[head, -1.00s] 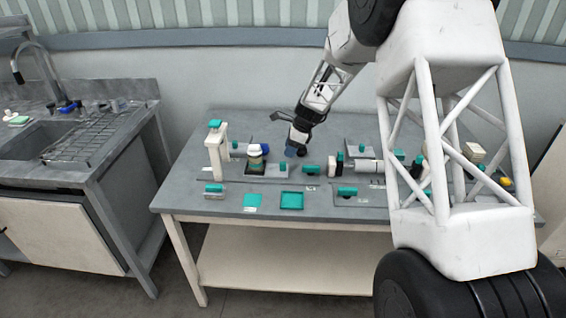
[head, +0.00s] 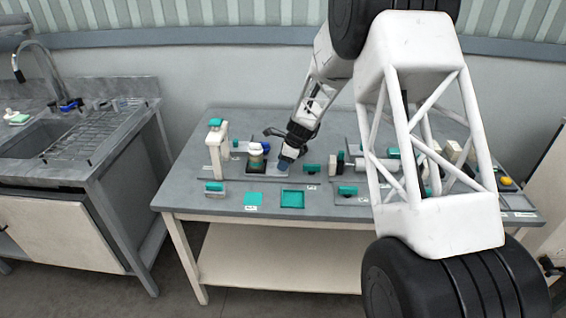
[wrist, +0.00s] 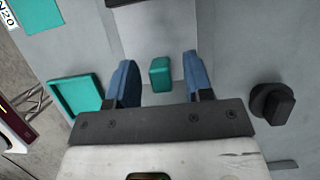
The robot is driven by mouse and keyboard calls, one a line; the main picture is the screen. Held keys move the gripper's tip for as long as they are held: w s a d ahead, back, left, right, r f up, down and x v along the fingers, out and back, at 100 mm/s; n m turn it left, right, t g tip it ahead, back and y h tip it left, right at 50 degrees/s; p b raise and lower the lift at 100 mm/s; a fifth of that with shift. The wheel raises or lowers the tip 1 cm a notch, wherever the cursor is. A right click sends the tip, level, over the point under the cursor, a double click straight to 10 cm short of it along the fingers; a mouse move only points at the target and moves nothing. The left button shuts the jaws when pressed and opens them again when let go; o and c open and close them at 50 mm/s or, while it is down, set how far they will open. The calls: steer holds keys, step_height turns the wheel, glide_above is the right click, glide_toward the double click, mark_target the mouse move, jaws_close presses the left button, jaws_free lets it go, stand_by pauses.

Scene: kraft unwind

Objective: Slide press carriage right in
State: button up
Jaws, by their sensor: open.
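A teal upright handle (wrist: 160,73) stands on a light grey plate (wrist: 150,35) in the wrist view; I take this plate and handle to be the press carriage. My gripper (wrist: 158,63) is open, its two blue fingers on either side of the handle with a gap on each side. In the head view my gripper (head: 285,164) is low over the table, right of the jar on a dark base (head: 256,163), and hides the handle. Whether the fingertips are down at handle height is hard to tell.
A teal tray (head: 292,200) and a flat teal square (head: 253,199) lie at the table's front. A white post with a teal top (head: 216,150) stands left. Other teal-handled fixtures, one at the front (head: 347,191), stand to the right. A dark knob (wrist: 275,103) is near the gripper.

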mark_target(267, 168)
steer(key=shift+f, duration=0.1)
steer(key=shift+c, duration=0.2)
jaws_close()
steer(key=shift+a, duration=2.35)
steer(key=shift+o, duration=0.2)
jaws_free()
steer(key=v, duration=0.8)
